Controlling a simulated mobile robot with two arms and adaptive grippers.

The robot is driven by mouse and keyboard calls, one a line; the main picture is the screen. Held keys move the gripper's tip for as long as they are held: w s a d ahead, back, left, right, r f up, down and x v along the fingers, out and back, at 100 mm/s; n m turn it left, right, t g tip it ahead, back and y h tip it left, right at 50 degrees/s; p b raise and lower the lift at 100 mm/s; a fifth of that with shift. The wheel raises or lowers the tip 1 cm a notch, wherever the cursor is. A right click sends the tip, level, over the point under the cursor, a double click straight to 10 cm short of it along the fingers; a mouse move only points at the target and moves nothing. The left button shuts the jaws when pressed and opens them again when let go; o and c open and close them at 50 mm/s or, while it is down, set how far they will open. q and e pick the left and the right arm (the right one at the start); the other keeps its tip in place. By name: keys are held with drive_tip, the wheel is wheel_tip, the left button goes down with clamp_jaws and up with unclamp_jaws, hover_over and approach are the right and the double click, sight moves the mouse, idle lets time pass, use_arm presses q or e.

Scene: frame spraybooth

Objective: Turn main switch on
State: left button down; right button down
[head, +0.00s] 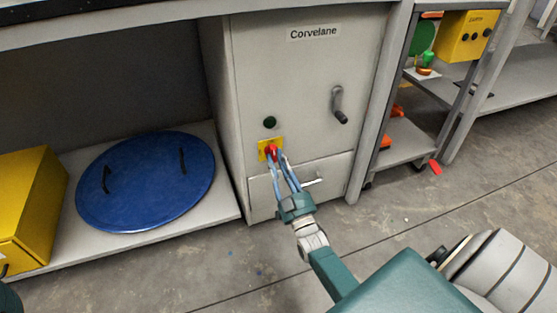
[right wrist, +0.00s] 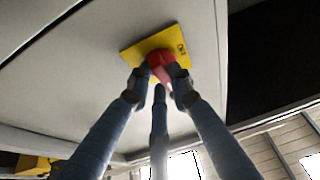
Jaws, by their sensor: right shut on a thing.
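The main switch is a red knob (head: 271,150) on a yellow plate (head: 264,156) on the front of a grey cabinet. My right gripper (head: 276,160) reaches up to it from below. In the right wrist view the blue-grey fingers of my right gripper (right wrist: 158,88) are shut on the red knob (right wrist: 160,60), with the yellow plate (right wrist: 140,50) behind it. The fingers partly hide the knob, and its exact turn position is hard to tell. My left gripper is not in view.
The cabinet (head: 300,80) labelled Corvelane has a dark green round button (head: 269,122) above the switch, a door handle (head: 339,104) and a drawer below. A blue lid (head: 146,190) and a yellow box (head: 22,205) lie on the left shelf. The floor in front is mostly clear.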

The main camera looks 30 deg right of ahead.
drive_tip(key=shift+f+m+h, duration=0.1)
drive_tip(key=shift+m+h, duration=0.3)
drive_tip(key=shift+m, duration=0.3)
drive_tip(key=c, duration=1.5)
unclamp_jaws()
drive_tip(key=shift+c, duration=0.2)
drive_tip(key=shift+s, duration=0.1)
drive_tip(key=v, duration=1.2)
drive_tip(key=shift+a, duration=0.1)
